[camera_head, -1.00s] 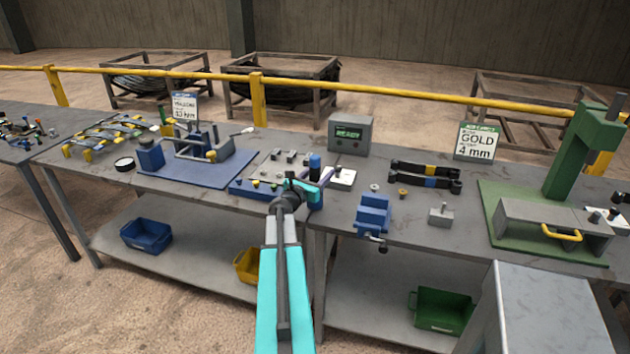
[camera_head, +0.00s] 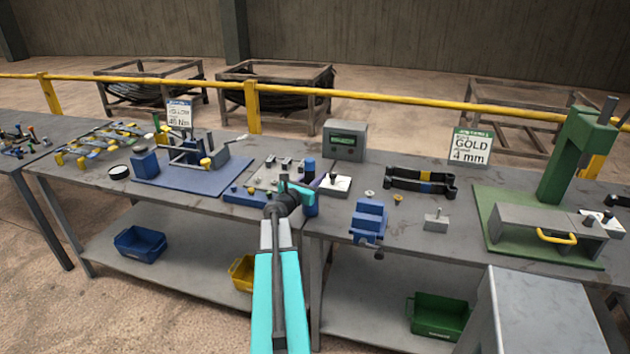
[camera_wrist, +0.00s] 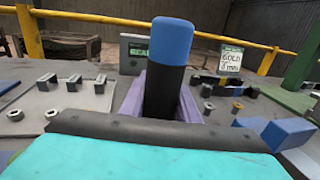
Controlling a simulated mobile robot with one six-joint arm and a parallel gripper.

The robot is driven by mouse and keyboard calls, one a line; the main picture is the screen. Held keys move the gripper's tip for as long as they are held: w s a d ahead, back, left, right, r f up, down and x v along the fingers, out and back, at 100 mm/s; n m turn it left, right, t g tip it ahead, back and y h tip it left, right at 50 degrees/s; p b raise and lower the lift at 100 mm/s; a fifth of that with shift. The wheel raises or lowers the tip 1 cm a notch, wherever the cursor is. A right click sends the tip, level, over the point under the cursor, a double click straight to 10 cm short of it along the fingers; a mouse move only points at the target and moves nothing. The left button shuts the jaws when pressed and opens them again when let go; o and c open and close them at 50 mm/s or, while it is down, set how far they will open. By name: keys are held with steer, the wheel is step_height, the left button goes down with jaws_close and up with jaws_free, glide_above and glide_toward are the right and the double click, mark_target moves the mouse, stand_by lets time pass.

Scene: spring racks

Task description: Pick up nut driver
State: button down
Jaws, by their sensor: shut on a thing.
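The nut driver, an upright tool with a blue cap and dark shaft, stands in the middle of the wrist view (camera_wrist: 168,75). In the head view its blue top (camera_head: 310,165) rises just beyond my teal and black wrist. My gripper's purple fingers (camera_wrist: 160,95) are on both sides of the dark shaft and shut on it. In the head view my gripper (camera_head: 306,188) is at the right end of a blue tray (camera_head: 236,196). The tool's lower end is hidden by my wrist, so I cannot tell whether it still touches its holder.
A grey display box (camera_head: 345,140) stands behind the tool, with a white block (camera_head: 335,186) in front of it. A green press (camera_head: 570,170) stands far right.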

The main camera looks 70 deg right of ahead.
step_height(320, 180, up, 17)
steer(key=b, duration=0.1)
steer(key=shift+f, duration=0.2)
stand_by(0.5)
stand_by(0.8)
